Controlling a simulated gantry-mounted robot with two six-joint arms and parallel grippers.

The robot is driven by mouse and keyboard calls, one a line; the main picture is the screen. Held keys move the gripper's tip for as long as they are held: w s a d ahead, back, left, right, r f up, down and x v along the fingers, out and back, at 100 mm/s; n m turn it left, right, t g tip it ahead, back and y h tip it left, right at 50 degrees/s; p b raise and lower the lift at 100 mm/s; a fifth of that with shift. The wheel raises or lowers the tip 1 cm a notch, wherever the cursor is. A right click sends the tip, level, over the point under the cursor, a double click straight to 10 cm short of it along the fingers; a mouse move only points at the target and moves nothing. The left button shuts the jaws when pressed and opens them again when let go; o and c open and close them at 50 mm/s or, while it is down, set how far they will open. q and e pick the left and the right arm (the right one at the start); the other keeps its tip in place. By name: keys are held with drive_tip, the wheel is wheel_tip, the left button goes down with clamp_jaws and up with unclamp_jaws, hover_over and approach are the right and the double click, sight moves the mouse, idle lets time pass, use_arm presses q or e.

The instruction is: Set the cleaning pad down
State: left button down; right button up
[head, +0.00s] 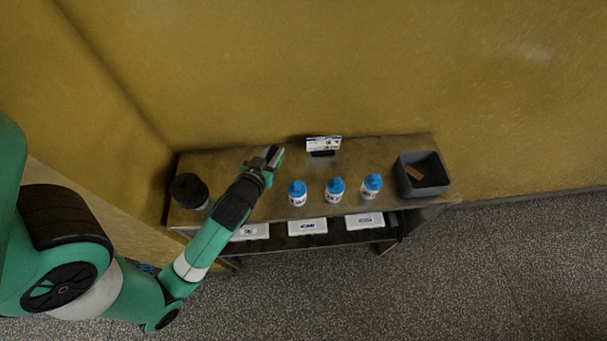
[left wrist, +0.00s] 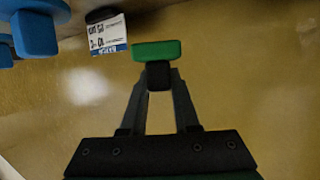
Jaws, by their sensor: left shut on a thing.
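The cleaning pad (left wrist: 155,50) is a small green slab with a black block on its gripper side. My left gripper (left wrist: 158,82) is shut on that black block, with the green slab past the fingertips. In the head view my left gripper (head: 272,157) is over the back left part of the table (head: 225,165), left of the small sign. A bit of green at its tip is the pad (head: 281,154). How far the pad is above the table top is hard to tell. My right gripper is in neither view.
Three blue-capped bottles (head: 335,189) stand in a row mid-table. A small white sign (head: 323,143) stands at the back. A dark open bin (head: 423,175) with a brown piece inside is at the right, a black round object (head: 189,190) at the left. White boxes (head: 307,227) sit on the shelf below.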

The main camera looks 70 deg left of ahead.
use_arm(q)
wheel_tip(320, 180, down, 6)
drive_tip(key=shift+r+b, duration=0.1)
drive_tip(key=shift+b, duration=0.8)
wheel_tip(320, 180, down, 4)
drive_tip(key=shift+r+b, duration=0.15)
drive_tip(key=shift+b, duration=0.65)
drive_tip(key=shift+f, duration=0.2)
drive_tip(key=c, duration=0.7)
unclamp_jaws()
drive_tip(key=shift+o, duration=0.2)
drive_tip(key=shift+r, duration=0.15)
